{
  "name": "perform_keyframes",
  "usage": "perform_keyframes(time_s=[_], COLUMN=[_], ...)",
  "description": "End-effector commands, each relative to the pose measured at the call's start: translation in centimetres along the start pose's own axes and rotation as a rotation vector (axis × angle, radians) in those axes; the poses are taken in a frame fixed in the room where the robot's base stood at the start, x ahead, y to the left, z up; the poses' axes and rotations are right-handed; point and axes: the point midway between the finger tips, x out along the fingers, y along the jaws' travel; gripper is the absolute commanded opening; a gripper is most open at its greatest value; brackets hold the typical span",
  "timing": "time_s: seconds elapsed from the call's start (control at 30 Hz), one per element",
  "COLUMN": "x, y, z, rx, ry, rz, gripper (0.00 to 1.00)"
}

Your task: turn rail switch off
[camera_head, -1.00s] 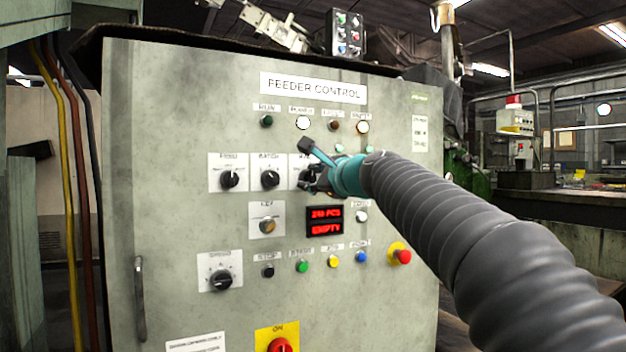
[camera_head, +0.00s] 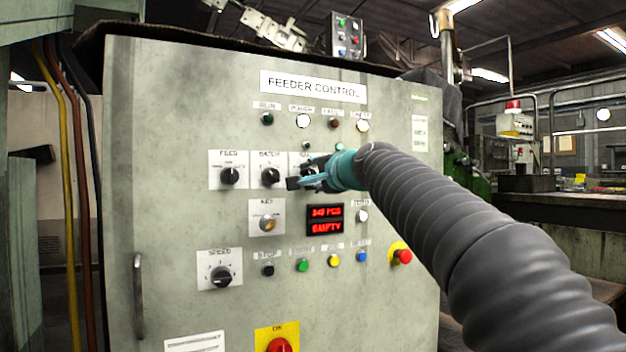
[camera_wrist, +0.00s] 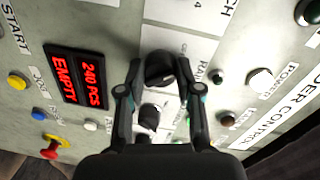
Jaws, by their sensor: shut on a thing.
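The feeder control panel (camera_head: 165,120) faces me. The rail switch (camera_wrist: 160,68) is a black rotary knob on a white plate, beside the RAIL label in the wrist view. My gripper (camera_wrist: 159,66) has one finger on each side of this knob and is shut on it. In the head view my gripper (camera_head: 302,182) is at the third knob place of the upper row, right of the batch knob (camera_head: 270,176). It hides most of the rail switch there, so I cannot read the pointer's setting.
Another dark knob (camera_wrist: 150,116) lies close below the held one in the wrist view. A red display (camera_head: 325,220) reads 240 PCS and EMPTY. A key switch (camera_head: 267,223), several push buttons and a red emergency stop (camera_head: 402,256) sit lower.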

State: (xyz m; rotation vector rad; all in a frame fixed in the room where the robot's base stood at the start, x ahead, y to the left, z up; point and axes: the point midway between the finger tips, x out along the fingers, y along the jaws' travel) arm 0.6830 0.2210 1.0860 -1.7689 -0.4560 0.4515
Motion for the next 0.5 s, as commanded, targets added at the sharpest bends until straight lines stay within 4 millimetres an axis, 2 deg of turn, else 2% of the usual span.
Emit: perform_keyframes(time_s=[0.5], x=[-0.09], y=[-0.27], z=[-0.04], rx=[-0.097], ry=[0.008], rz=[-0.003], gripper=[0.00])
